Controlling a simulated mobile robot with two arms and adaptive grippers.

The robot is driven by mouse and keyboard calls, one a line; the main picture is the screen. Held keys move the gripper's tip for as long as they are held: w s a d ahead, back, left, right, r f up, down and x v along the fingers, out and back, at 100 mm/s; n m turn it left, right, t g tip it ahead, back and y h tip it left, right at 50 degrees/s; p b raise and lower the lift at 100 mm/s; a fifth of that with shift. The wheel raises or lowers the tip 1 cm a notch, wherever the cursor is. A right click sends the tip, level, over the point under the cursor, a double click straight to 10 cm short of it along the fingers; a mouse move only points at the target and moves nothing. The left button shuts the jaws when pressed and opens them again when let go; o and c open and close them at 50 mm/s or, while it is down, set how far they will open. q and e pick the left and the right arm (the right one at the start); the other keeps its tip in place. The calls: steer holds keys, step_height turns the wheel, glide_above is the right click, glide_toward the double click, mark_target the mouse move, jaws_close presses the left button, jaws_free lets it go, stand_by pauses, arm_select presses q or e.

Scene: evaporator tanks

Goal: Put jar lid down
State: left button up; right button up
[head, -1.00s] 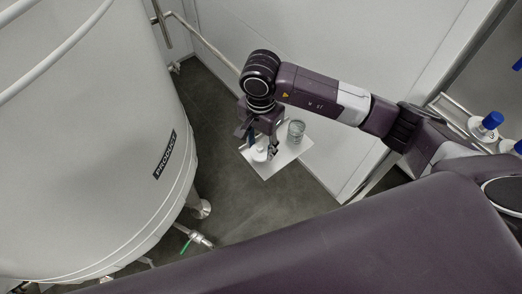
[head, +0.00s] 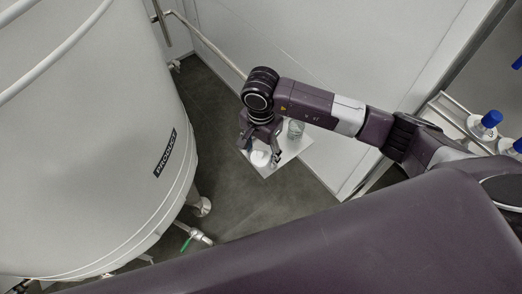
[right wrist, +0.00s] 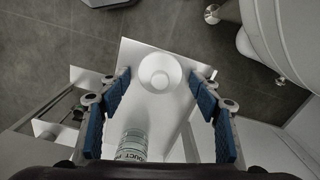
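The white round jar lid (head: 259,159) lies on a small white shelf plate (head: 272,172). In the right wrist view the lid (right wrist: 160,72) shows a raised round centre and sits near the plate's (right wrist: 132,52) far end. My right gripper (head: 261,153) points down over the lid. In the right wrist view its blue-padded fingers (right wrist: 160,80) are spread on both sides of the lid, with a gap at each side. The clear glass jar (head: 296,129) stands on the plate beside the gripper; its labelled side (right wrist: 133,146) shows in the right wrist view. My left gripper is not in view.
A large pale tank (head: 85,150) marked PRODUCT fills the left. A valve with a green handle (head: 185,244) is at its base. A pale wall (head: 330,80) stands behind the plate. Blue-capped bottles (head: 486,123) are at the right. The dark floor between tank and plate is clear.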

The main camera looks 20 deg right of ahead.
mark_target(261, 151)
steer(key=shift+r, duration=0.6)
step_height(261, 151, up, 11)
steer(key=b, duration=0.2)
steer(key=shift+b, duration=0.3)
steer(key=shift+s, duration=0.1)
